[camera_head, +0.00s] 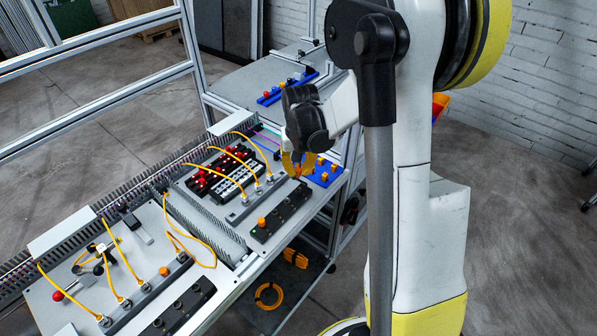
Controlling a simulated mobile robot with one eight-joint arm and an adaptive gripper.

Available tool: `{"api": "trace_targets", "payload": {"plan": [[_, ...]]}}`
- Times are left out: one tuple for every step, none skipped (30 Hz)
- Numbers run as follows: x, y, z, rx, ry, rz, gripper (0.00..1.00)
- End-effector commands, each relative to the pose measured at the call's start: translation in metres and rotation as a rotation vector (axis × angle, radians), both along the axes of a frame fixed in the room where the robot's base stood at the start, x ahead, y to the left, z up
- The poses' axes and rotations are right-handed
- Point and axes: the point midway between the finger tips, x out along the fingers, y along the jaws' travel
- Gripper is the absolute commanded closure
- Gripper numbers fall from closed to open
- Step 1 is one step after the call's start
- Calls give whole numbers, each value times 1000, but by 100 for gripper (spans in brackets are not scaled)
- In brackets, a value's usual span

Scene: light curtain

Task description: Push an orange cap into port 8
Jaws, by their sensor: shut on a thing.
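My gripper (297,167) hangs over the right end of the black port block (266,225) on the grey panel. It is shut on an orange cap (298,171), which shows small between the fingertips. The cap is close to the block, but I cannot tell whether it touches a port. Another orange cap (261,222) sits at the block's near left end. A blue tray (335,178) with several orange caps lies just right of my gripper. Port numbers are too small to read, so I cannot tell which is port 8.
Yellow cables (226,176) loop over the panel left of the block. A red and black terminal unit (222,172) stands behind them. A second blue tray (288,88) lies on the far table. Aluminium frame posts (194,62) rise at the back left.

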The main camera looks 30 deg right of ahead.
Motion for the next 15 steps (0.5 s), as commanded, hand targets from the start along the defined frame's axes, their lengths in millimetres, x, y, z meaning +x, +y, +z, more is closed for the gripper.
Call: {"api": "trace_targets", "payload": {"plan": [[0, 0, -5, 0, 0, 0, 96], [0, 0, -7, 0, 0, 1, 96], [0, 0, -10, 0, 0, 1, 96], [0, 0, -13, 0, 0, 1, 96], [0, 0, -16, 0, 0, 1, 96], [0, 0, -19, 0, 0, 1, 96], [0, 0, -22, 0, 0, 1, 96], [0, 0, -25, 0, 0, 1, 96], [0, 0, -30, 0, 0, 2, 96], [0, 0, -32, 0, 0, 2, 96], [0, 1, -35, 0, 0, 2, 96], [0, 1, -39, 0, 0, 2, 96], [0, 1, -42, 0, 0, 2, 96], [0, 1, -45, 0, 0, 2, 96], [0, 1, -47, 0, 0, 2, 96]]}}
